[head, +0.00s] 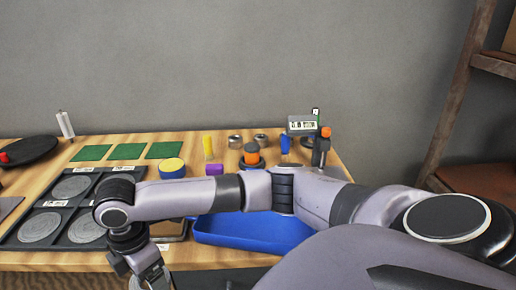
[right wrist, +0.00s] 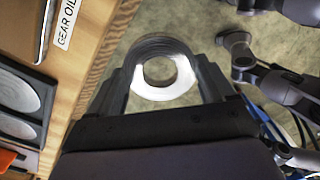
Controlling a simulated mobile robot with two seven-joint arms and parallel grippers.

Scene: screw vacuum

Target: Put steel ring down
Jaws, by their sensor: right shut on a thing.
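The steel ring (right wrist: 178,90) is bright and silvery with a round hole. It sits between the two fingers of my right gripper (right wrist: 162,72) in the right wrist view. The gripper is shut on it. The ring appears beyond the table's front edge, with floor behind it. In the head view my right arm reaches across the table to the left, and its gripper (head: 150,276) hangs down at the bottom edge. The ring cannot be made out there. My left gripper is not in view.
A dark tray (head: 58,218) with round grey recesses lies on the wooden table (head: 120,262) at left. A blue bin (head: 240,240) lies right of it. Green mats (head: 90,153), a yellow-topped cylinder (head: 172,166) and small metal parts (head: 235,141) stand behind. A "GEAR OIL" label (right wrist: 66,24) marks the table edge.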

